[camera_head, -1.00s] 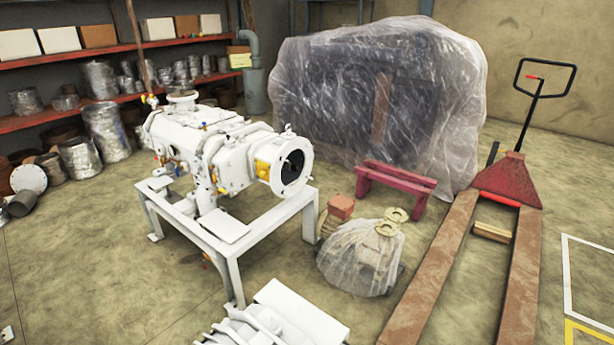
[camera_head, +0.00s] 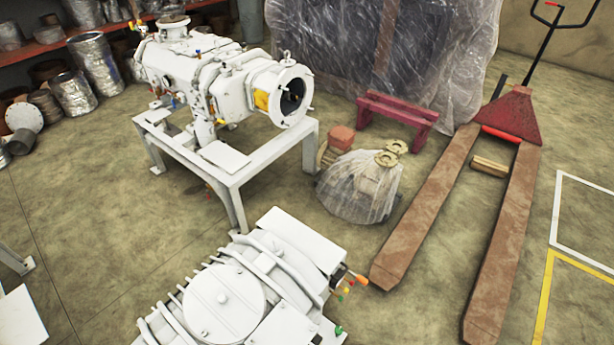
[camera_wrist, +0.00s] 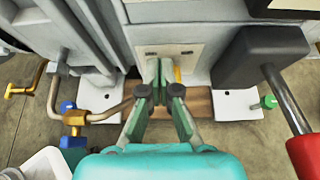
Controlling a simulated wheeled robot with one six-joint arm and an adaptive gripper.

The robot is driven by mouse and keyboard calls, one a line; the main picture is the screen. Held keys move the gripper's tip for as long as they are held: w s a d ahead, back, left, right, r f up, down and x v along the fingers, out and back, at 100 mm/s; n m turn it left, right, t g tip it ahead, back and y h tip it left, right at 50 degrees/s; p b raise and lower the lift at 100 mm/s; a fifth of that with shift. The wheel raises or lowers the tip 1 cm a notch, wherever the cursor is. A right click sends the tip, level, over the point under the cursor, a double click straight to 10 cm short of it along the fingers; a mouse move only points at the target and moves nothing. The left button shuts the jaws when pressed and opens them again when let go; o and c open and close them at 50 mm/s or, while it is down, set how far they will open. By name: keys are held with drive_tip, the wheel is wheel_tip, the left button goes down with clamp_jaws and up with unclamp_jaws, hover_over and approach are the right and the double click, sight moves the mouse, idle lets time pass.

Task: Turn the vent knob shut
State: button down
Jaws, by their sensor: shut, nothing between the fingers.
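In the wrist view my gripper (camera_wrist: 160,75) points at the machine's pale lower side, with its green fingertips together and nothing between them. A blue knob (camera_wrist: 68,136) on a brass valve (camera_wrist: 74,118) sits to its left, on a bent pipe. A small green knob (camera_wrist: 268,102) is to its right, apart from the fingers. I cannot tell which knob is the vent knob. In the head view the white screw vacuum machine (camera_head: 222,302) in the foreground has a green knob (camera_head: 338,330) at its right side. My gripper is not in the head view.
In the wrist view a grey block and rod with a red grip (camera_wrist: 303,152) stand close on the right, and a yellow-handled lever (camera_wrist: 18,91) is at left. A second white machine (camera_head: 215,85) stands on a frame behind. A pallet jack (camera_head: 500,235) is at right.

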drive_tip(key=shift+s, duration=0.2)
drive_tip(key=shift+s+d+r, duration=0.2)
drive_tip(key=shift+s+d, duration=0.7)
drive_tip(key=shift+d, duration=0.25)
drive_tip(key=shift+s+d+r, duration=0.15)
drive_tip(key=shift+s+d, duration=0.75)
drive_tip(key=shift+d, duration=0.25)
drive_tip(key=w+a, duration=0.3)
drive_tip(key=w, duration=0.2)
drive_tip(key=shift+a, duration=0.3)
drive_tip(key=shift+w+f, duration=0.1)
drive_tip(key=shift+f, duration=0.2)
